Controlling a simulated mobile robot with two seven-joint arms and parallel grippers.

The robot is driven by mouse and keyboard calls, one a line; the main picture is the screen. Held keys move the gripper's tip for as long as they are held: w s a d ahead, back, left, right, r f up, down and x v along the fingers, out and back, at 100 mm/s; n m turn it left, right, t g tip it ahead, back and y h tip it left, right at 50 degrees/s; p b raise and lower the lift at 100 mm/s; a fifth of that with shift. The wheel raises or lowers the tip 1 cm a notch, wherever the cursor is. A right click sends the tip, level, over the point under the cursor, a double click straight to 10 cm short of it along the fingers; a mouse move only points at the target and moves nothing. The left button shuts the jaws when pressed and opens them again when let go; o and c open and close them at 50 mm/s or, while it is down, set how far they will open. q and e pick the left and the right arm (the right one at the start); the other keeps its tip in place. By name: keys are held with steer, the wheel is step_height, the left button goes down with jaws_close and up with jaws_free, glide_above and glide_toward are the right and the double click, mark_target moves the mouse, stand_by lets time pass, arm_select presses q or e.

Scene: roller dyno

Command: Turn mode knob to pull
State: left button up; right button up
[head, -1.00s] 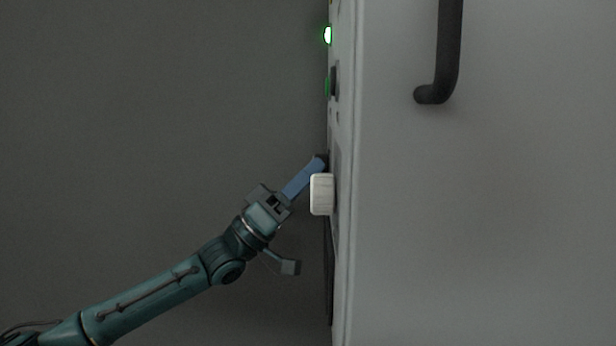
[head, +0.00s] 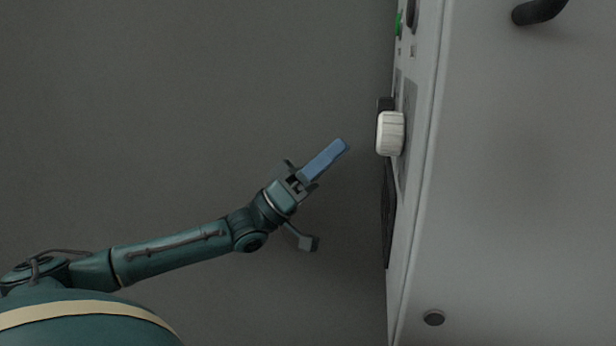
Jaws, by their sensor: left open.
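The white ridged mode knob (head: 390,133) sticks out from the narrow front face of the grey cabinet, seen almost edge-on in the head view. Its setting cannot be read from this angle. My left gripper (head: 340,147) has blue fingers that point up and right toward the knob. It is open and empty, with a clear gap between its fingertips and the knob. The fingers overlap in this view. My right gripper is not in view.
The cabinet's grey side wall (head: 530,180) fills the right. A dark handle (head: 538,12) juts out at the top right. A green button (head: 398,25) sits above the knob on the front face. The space left of the cabinet is free.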

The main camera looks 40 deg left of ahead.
arm_select(q)
steer(key=shift+p+v, duration=0.4)
steer(key=shift+v, duration=2.15)
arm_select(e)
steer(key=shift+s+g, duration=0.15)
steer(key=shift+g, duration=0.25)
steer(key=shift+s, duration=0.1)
